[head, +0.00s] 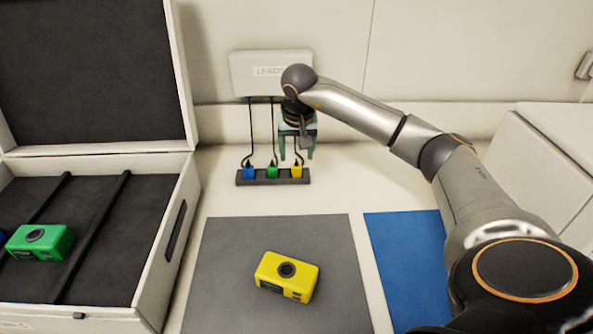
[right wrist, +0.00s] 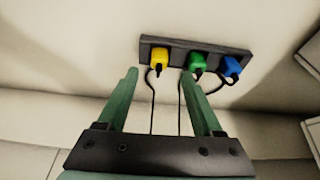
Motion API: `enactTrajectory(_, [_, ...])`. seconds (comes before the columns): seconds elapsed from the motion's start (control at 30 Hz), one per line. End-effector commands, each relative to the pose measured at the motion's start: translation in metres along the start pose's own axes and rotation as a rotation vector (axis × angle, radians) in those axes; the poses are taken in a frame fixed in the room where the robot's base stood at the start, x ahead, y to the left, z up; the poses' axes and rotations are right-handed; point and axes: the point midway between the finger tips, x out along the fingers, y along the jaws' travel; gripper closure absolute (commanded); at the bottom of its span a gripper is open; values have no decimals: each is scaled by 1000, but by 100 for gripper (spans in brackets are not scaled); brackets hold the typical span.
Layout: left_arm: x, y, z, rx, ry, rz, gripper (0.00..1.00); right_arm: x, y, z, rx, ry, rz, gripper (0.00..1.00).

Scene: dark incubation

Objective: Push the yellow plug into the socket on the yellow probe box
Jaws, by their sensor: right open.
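The yellow plug (head: 297,171) sits in a dark holder (head: 262,181) on the counter, at the right end of a row with a green plug and a blue plug. It also shows in the right wrist view (right wrist: 159,59), with its cable hanging from it. The yellow probe box (head: 287,277) lies on the grey mat, with a round dark socket on its top. My right gripper (head: 297,150) is open and empty, above and close to the yellow plug. In the right wrist view its fingers (right wrist: 158,80) point toward the holder, apart from the plug. My left gripper is not in view.
A white leads box (head: 270,72) on the back wall carries the cables. An open case (head: 150,285) at left holds a green probe box (head: 40,242). A blue mat (head: 405,255) lies right of the grey mat (head: 225,290). The counter between holder and grey mat is clear.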

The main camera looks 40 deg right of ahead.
Motion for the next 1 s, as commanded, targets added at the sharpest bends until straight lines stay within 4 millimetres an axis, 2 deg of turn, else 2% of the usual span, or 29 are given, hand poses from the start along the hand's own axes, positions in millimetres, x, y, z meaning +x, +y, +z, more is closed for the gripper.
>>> enactTrajectory(0.37, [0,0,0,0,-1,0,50,5,0,0,0,0,0,32])
enactTrajectory(0.7, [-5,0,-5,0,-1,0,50,49,1,2,1,-1,-1,32])
enactTrajectory(1.0, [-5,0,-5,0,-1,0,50,55,1,1,-1,2,-1,32])
